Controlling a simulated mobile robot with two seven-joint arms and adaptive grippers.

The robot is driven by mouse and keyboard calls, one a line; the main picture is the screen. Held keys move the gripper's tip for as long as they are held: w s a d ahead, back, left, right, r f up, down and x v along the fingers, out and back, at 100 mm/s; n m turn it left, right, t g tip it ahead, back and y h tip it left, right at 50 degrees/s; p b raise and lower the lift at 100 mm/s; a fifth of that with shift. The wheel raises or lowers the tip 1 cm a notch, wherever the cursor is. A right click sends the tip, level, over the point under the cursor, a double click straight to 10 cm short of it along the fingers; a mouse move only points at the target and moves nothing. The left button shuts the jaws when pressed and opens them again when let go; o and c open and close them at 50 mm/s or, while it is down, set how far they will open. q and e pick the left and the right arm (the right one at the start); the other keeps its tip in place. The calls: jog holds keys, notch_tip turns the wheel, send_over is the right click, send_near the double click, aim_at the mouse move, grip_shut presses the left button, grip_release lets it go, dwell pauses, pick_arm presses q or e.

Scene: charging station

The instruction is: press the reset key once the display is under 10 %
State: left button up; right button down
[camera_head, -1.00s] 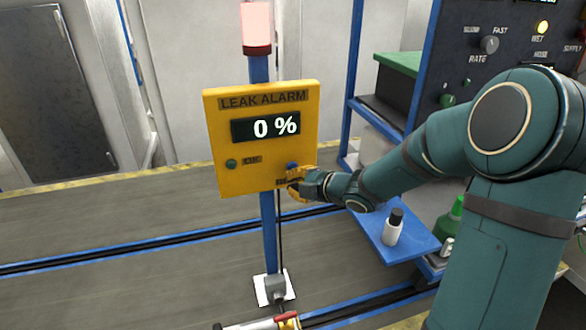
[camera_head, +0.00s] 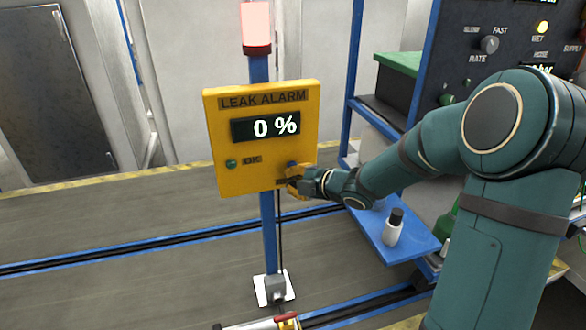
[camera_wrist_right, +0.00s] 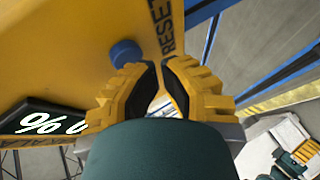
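The yellow leak alarm box (camera_head: 225,130) stands on a blue post. Its display (camera_head: 266,127) reads 0 %. A round blue key (camera_head: 292,165) sits at its lower right; in the right wrist view the blue key (camera_wrist_right: 126,53) is beside the RESET lettering (camera_wrist_right: 165,27). A green button (camera_head: 231,163) is at the lower left, by the OK label. My right gripper (camera_head: 292,183) is at the box's lower right corner, just below the blue key. In the wrist view its yellow fingers (camera_wrist_right: 160,65) are closed together and empty, close to the key; contact cannot be told. My left gripper is out of view.
A pale red beacon (camera_head: 256,25) tops the post. To the right, a blue shelf (camera_head: 415,240) carries a white bottle with a black cap (camera_head: 393,228). A dark control panel (camera_head: 460,50) stands behind my right arm. The floor left of the post is clear.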

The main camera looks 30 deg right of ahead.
jog(key=shift+w+d, duration=0.1)
jog(key=shift+w, duration=0.25)
dwell(0.4)
jog(key=shift+s, duration=0.1)
jog(key=shift+s+a+b, duration=0.2)
jog(key=shift+s+b, duration=0.1)
jog(key=shift+s, duration=0.4)
jog(key=shift+s, duration=0.1)
jog(key=s, duration=0.2)
jog(key=s+a+b, duration=0.1)
jog(key=s, duration=0.1)
jog(key=shift+s+a, duration=0.1)
jog(key=shift+s, duration=0.25)
dwell(0.8)
